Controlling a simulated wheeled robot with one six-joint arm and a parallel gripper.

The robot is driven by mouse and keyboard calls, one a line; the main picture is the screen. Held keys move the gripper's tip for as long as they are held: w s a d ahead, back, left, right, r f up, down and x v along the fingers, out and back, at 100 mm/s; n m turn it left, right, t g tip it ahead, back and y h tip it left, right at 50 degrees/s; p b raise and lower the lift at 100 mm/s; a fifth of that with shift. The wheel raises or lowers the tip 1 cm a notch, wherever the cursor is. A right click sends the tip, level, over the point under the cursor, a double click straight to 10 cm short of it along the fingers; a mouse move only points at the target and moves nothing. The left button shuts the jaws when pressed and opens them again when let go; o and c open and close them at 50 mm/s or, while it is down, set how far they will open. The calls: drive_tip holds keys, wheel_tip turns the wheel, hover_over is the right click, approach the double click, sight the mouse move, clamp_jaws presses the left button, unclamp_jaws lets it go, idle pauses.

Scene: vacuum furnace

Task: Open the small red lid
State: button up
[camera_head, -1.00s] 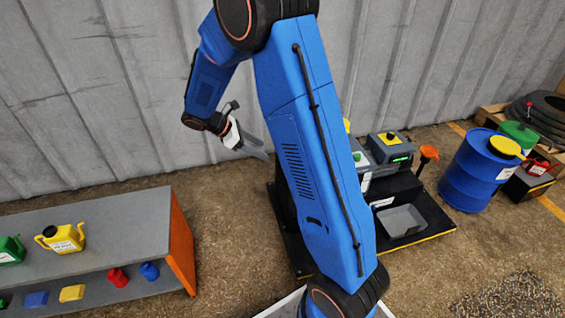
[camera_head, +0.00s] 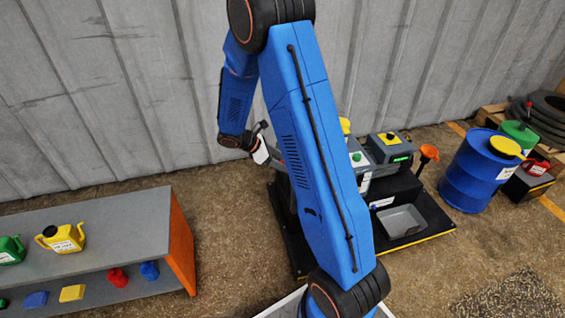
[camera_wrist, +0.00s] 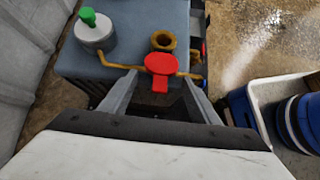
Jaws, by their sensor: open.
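The small red lid (camera_wrist: 159,64) shows in the wrist view as a round disc with a short tab toward me. It sits beside a brass-coloured ring-shaped neck (camera_wrist: 163,40) on a blue-grey housing (camera_wrist: 130,70). My gripper (camera_wrist: 160,84) is open, with its two fingers apart on the left and right of the lid's tab. I cannot tell whether the fingers touch it. In the head view my gripper (camera_head: 262,152) is partly hidden behind my arm, and the lid is hidden there.
A green-topped grey cylinder (camera_wrist: 94,30) stands left of the lid. The machine (camera_head: 390,150) is right of my arm, with a grey tray (camera_head: 402,222) in front. A blue barrel (camera_head: 467,175) stands further right, a shelf (camera_head: 110,225) at left. The corrugated wall is close behind.

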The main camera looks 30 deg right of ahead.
clamp_jaws()
drive_tip(key=shift+s+d+r+t+y, duration=0.1)
drive_tip(key=shift+d+r+t+y, duration=0.25)
drive_tip(key=shift+r+y, duration=0.55)
drive_tip(key=shift+d+r, duration=0.25)
unclamp_jaws()
drive_tip(key=v, duration=1.7)
drive_tip(key=shift+d+r, duration=0.2)
drive_tip(key=shift+r, duration=0.15)
